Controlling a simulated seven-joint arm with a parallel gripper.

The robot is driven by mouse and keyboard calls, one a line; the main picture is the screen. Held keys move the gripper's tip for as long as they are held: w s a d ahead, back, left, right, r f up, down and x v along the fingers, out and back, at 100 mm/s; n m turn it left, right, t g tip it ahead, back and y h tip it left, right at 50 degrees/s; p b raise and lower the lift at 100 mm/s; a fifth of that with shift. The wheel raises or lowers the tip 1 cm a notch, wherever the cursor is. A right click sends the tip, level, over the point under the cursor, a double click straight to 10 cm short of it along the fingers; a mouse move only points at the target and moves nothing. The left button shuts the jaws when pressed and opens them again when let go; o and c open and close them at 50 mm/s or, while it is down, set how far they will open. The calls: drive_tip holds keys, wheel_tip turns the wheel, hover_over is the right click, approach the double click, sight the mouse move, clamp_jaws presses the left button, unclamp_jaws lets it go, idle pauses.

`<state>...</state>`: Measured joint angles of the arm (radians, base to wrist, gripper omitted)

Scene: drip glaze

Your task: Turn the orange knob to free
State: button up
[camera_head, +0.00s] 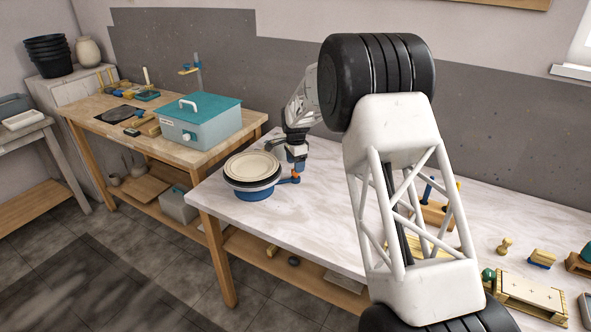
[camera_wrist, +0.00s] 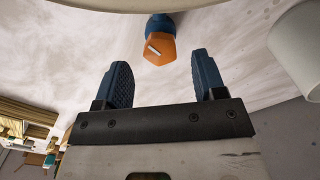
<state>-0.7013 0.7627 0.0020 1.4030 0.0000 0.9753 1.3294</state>
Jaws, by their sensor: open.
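The orange knob (camera_head: 296,176) sits at the end of a short blue arm on the right side of the blue turntable base (camera_head: 254,195). In the wrist view the knob (camera_wrist: 158,50) is a six-sided orange piece with a pale mark on its face, on a blue stem. A stack of dark discs with a cream plate (camera_head: 252,165) on top rests on the base. My gripper (camera_head: 297,162) is just above the knob. In the wrist view its two blue fingers (camera_wrist: 163,70) are apart and empty, with the knob just beyond their tips, between their lines.
The white table (camera_head: 300,215) is clear in front of the turntable. A wooden bench with a teal-lidded box (camera_head: 201,120) stands to the left. Small wooden tools and a slatted crate (camera_head: 530,295) lie at the right. A pale round object (camera_wrist: 298,45) is at the wrist view's right.

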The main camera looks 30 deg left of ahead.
drive_tip(key=shift+f, duration=1.4)
drive_tip(key=c, duration=0.9)
